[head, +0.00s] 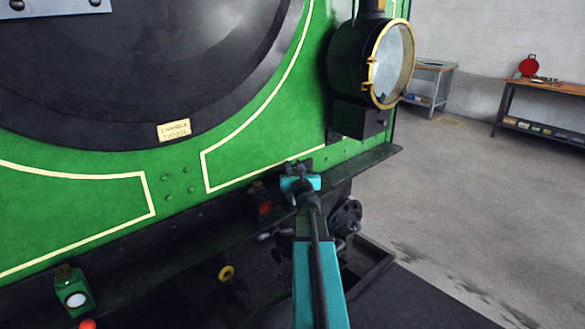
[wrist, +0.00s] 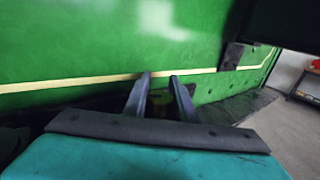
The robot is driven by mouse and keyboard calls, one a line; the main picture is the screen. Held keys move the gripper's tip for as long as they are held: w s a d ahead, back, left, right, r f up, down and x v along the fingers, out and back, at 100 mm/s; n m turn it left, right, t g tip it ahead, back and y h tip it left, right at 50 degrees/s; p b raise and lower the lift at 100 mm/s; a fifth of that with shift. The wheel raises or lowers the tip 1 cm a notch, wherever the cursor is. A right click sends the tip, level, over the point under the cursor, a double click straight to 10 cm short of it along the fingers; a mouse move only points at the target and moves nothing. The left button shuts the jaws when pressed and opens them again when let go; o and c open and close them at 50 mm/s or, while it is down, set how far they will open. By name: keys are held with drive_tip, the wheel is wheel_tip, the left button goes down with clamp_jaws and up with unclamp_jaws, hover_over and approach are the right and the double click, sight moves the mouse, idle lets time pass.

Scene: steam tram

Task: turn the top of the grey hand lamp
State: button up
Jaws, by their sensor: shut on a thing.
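My gripper (head: 298,165) is at the footplate ledge in front of the green engine front, in the middle of the head view. In the wrist view its two fingers (wrist: 160,92) are closed on a small dark thing with a yellowish patch (wrist: 160,98), which I take for the top of the grey hand lamp. The fingers and my arm hide most of it, and its grey body cannot be made out. I cannot tell how far its top is turned.
A dark lamp with a red lens (head: 263,203) stands close left of my gripper. A green lamp (head: 73,290) is at the lower left. A large brass-rimmed headlamp (head: 385,65) juts out above right. A workbench (head: 545,95) stands far right; the floor between is clear.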

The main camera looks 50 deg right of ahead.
drive_tip(key=shift+r+m+g+h, duration=0.1)
drive_tip(key=shift+m+g+h, duration=0.2)
drive_tip(key=shift+h, duration=0.1)
drive_tip(key=shift+s+d, duration=0.1)
drive_tip(key=o, duration=1.1)
